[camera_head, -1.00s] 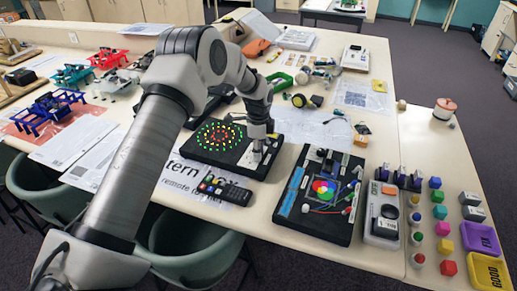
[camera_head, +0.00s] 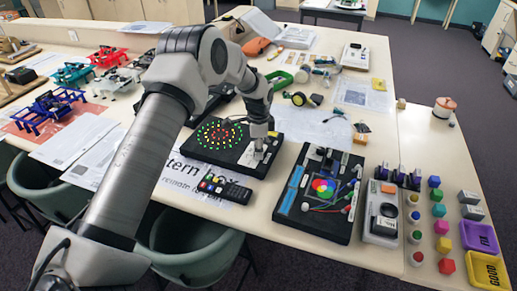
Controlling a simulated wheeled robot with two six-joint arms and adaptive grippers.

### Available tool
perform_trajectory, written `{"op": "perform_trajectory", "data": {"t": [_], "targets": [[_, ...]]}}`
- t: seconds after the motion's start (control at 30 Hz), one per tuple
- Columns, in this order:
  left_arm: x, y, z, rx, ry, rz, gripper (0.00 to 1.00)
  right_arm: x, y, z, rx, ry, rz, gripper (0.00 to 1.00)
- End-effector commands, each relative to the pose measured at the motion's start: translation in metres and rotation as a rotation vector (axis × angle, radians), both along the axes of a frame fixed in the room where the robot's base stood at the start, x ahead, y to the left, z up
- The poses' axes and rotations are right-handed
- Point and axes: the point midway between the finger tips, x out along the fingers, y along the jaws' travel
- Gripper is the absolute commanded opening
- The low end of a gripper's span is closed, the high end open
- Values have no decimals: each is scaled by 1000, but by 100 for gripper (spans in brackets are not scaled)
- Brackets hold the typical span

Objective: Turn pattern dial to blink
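The pattern board (camera_head: 200,155) is a black slab on the table with rings of red, yellow and green lights, all appearing lit. The dial itself is hidden or too small to make out under the fingers. I cannot tell whether the fingers are shut on it. My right gripper is not in view.
A black remote (camera_head: 225,188) lies on a printed sheet in front of the board. A second black board (camera_head: 320,195) with coloured discs stands to the right. Beyond it are a grey device (camera_head: 383,215), coloured blocks, and purple (camera_head: 480,237) and yellow trays. Chairs stand at the front edge.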

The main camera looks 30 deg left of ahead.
Motion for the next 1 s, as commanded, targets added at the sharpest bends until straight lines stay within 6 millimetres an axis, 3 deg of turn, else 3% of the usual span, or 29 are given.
{"op": "perform_trajectory", "data": {"t": [0.07,0.37,0.47,0.8,1.0], "targets": [[-1,0,-2,0,4,0,56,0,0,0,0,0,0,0],[0,0,1,-1,1,-1,56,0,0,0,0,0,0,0],[0,0,10,0,-1,-1,56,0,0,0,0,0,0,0],[1,0,90,0,-2,0,56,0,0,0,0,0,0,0],[1,0,116,0,1,0,56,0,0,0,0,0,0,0]]}}
